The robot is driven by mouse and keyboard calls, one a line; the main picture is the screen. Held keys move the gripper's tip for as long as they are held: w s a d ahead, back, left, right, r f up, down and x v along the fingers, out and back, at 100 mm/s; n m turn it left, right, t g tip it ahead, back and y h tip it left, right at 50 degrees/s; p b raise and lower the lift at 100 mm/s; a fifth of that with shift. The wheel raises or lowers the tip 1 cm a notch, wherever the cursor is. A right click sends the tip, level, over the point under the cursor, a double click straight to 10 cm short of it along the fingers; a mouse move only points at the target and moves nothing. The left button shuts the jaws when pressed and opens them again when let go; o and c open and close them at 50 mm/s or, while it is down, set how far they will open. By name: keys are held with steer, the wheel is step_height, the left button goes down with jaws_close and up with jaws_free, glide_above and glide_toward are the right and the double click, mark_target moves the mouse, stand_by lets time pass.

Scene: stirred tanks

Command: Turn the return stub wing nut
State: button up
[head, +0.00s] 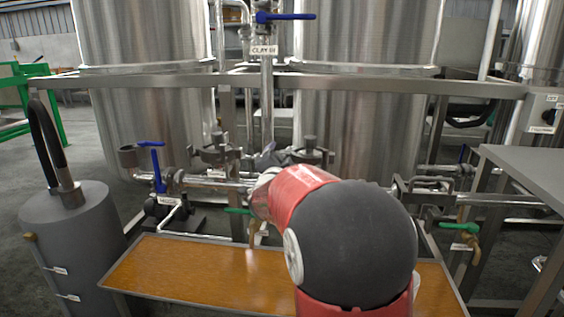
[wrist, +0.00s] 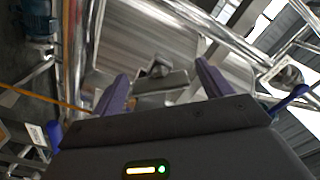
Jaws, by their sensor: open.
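My gripper (wrist: 162,70) is open in the wrist view, with a purple finger on each side. A small dark fitting (wrist: 158,67), perhaps the wing nut, lies between and beyond the fingertips. I cannot tell how far off it is, and I see no contact. In the head view my red and black arm reaches over the tray towards the pipework and hides most of the gripper. Two pipe clamps with upright knobs show there, one at the left (head: 217,151) and one at the right (head: 310,152). I cannot read which is the return stub.
Steel tanks (head: 366,70) stand behind a horizontal frame rail (head: 170,80). Blue-handled valves stand at the left (head: 157,168) and top (head: 287,16). Green-handled taps (head: 460,228) sit low. An amber tray (head: 185,270), a grey canister (head: 75,240) and a table (head: 530,170) flank the arm.

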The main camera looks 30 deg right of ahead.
steer(key=shift+c, duration=0.5)
steer(key=c, duration=0.9)
steer(key=shift+f+m+b, duration=0.2)
steer(key=shift+m+b, duration=0.2)
steer(key=shift+b, duration=0.3)
steer(key=shift+f+m+b, duration=0.1)
steer(key=shift+m+b, duration=0.5)
steer(key=shift+b, duration=0.35)
steer(key=shift+m+b, duration=0.8)
steer(key=shift+b, duration=0.1)
steer(key=m+b, duration=0.1)
steer(key=m, duration=0.1)
steer(key=m+b, duration=0.1)
steer(key=b, duration=0.1)
steer(key=shift+r+m+b, duration=0.2)
steer(key=shift+m+b, duration=0.1)
steer(key=shift+m, duration=0.1)
